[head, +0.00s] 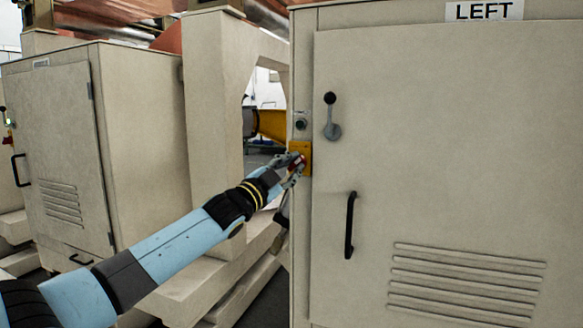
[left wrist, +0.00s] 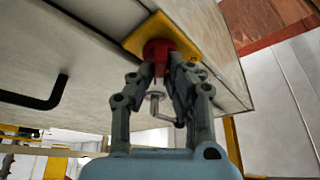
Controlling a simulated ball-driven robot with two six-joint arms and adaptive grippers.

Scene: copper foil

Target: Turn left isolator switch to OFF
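The left isolator switch is a red knob (left wrist: 158,50) on a yellow plate (head: 306,156). The plate is on the narrow left edge of the cabinet front marked LEFT (head: 484,10). My left gripper (head: 296,162) reaches the switch from the left in the head view. In the left wrist view my left gripper (left wrist: 160,72) has its fingers on both sides of the red knob, closed in against it. The fingers hide part of the knob, and its pointer position cannot be read. My right gripper is not in view.
The LEFT cabinet door has a grey lever with a black knob (head: 331,116), a black handle (head: 350,225) and vents (head: 465,280). A small round lock (head: 301,124) is above the plate. A second cabinet (head: 60,150) and a beige frame stand at left.

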